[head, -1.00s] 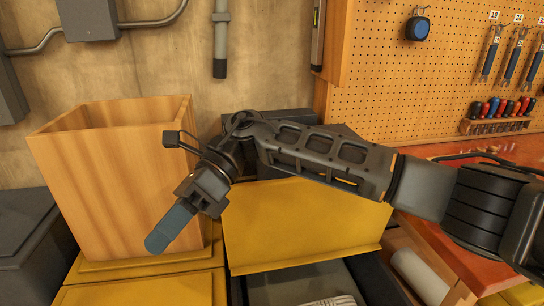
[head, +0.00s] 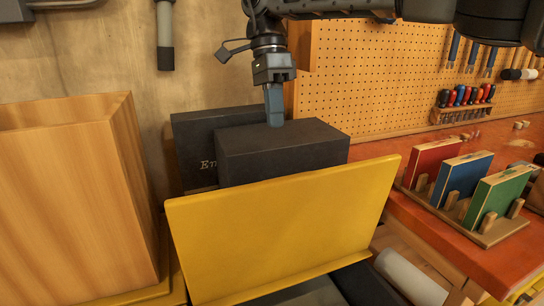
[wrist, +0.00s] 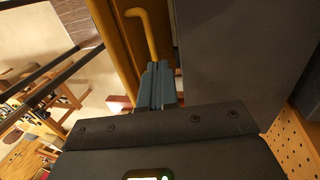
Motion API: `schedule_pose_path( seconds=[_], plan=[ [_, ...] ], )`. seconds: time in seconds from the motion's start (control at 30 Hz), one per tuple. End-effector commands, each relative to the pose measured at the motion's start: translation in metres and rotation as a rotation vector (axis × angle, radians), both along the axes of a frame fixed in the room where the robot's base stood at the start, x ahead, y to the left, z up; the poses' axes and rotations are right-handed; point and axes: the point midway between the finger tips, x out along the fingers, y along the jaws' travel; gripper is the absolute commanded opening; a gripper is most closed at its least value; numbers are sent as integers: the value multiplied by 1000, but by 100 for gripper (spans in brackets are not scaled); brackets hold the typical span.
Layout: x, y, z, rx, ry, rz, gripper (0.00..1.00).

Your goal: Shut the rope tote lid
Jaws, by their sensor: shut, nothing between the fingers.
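The rope tote's yellow lid (head: 285,230) stands open, tilted up, in the head view. The dark tote (head: 365,285) shows only partly below it, at the bottom edge; its inside is mostly hidden. My gripper (head: 274,122) is shut and empty, pointing down behind the lid's top edge, in front of or over a dark box. It looks apart from the lid. In the wrist view my shut fingers (wrist: 157,85) lie beside a yellow edge of the lid (wrist: 118,45) and a yellow hooked piece, with a dark box face to the right.
Dark boxes (head: 285,150) stand behind the lid. A tall wooden bin (head: 75,200) stands at left. A red-orange bench (head: 450,235) with a rack of red, blue and green cases (head: 465,185) is at right. A pegboard (head: 370,80) hangs behind.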

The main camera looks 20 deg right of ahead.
Motion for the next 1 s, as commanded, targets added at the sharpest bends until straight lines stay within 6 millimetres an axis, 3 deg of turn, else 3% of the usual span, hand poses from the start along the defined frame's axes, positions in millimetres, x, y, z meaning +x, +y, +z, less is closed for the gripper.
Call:
schedule_pose_path(
  seconds=[0.6,1.0],
  plan=[
    [-23,0,-85,-1,2,0,0],
    [-25,1,-94,0,0,0,0]
  ],
)
